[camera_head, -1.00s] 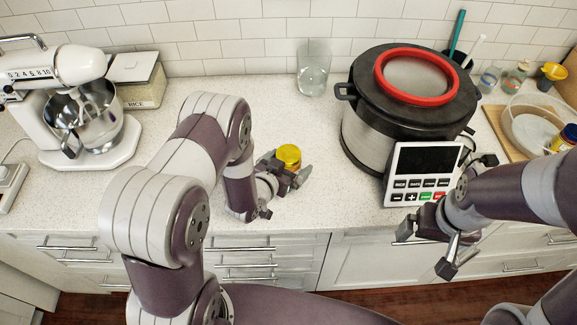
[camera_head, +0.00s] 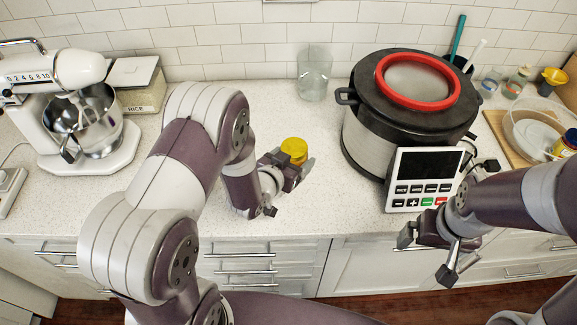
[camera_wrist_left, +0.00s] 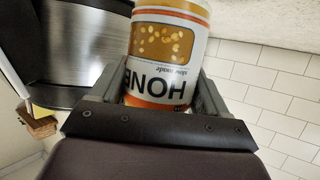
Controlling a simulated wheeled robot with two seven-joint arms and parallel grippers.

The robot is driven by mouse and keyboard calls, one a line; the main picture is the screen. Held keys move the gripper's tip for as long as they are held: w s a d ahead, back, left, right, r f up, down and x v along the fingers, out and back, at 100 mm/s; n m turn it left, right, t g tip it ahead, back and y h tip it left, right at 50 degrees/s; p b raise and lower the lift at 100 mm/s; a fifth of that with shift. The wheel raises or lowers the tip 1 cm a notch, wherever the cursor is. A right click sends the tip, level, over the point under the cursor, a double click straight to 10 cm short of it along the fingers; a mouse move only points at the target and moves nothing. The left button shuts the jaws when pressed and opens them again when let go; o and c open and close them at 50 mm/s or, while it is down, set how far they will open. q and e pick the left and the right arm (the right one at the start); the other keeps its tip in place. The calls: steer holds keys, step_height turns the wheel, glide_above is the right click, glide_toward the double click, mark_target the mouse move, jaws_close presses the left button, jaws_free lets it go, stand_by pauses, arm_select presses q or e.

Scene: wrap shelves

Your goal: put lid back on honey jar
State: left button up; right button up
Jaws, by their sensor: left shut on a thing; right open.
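The honey jar shows in the left wrist view (camera_wrist_left: 165,50), with a white label reading HONEY upside down in that picture. My left gripper (camera_head: 286,165) is shut around it, one finger on each side; in the head view its yellow top (camera_head: 294,147) stands between the fingers above the front part of the counter. I cannot tell whether that yellow top is a lid or the honey itself. The jar's far end is hidden behind the gripper in the wrist view. My right gripper (camera_head: 427,257) is open and empty in front of the counter edge, below the cooker panel.
A large cooker (camera_head: 372,140) with a red-ringed lid stands right of the jar. A glass (camera_head: 314,75) stands behind. A stand mixer (camera_head: 90,150) is at left.

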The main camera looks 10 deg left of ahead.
arm_select(q)
steer(key=s+d+r+b, duration=0.1)
steer(key=d+r, duration=0.5)
steer(key=d, duration=0.4)
steer(key=shift+d+b, duration=0.2)
steer(key=shift+b, duration=0.15)
steer(key=shift+s, duration=0.1)
